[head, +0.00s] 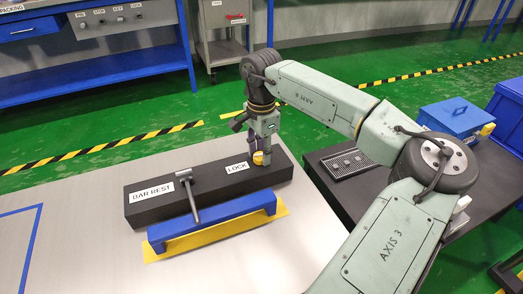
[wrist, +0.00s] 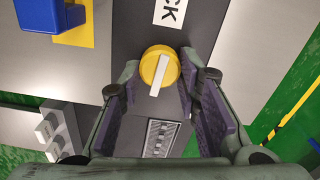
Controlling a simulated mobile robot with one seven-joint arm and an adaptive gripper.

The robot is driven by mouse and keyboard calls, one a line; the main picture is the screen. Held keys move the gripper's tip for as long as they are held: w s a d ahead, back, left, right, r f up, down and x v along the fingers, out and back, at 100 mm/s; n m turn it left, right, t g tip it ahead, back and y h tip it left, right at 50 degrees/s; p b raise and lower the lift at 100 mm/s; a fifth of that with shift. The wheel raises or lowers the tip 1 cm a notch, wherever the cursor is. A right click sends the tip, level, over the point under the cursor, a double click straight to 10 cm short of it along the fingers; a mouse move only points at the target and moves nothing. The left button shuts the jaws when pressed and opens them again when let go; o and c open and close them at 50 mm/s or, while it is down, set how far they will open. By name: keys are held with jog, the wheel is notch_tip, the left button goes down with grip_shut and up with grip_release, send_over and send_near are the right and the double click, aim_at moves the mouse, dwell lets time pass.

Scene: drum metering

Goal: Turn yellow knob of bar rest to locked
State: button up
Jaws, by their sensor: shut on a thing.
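The bar rest (head: 150,212) is a long black block on the pale table, labelled BAR REST at its left and LOCK toward its right. The yellow knob (head: 258,158) is on its top beside the LOCK label. In the wrist view the knob (wrist: 148,66) is round, with a white bar across it that is slightly tilted from the picture's vertical. My gripper (head: 262,157) points down at the knob and is shut on it, one finger on each side. The fingers partly cover the knob in the head view. No marking for the locked position is readable.
A blue bar (head: 215,219) on a yellow strip (head: 264,222) lies in front. A dark table with a slotted plate (head: 349,164) and a blue box (head: 455,117) is to the right.

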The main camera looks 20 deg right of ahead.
aim_at(261, 155)
jog(key=shift+n, duration=0.6)
jog(key=o, duration=1.1)
jog(key=shift+o, duration=0.2)
jog(key=shift+r, duration=0.15)
notch_tip(261, 155, up, 12)
jog(key=shift+f, duration=0.2)
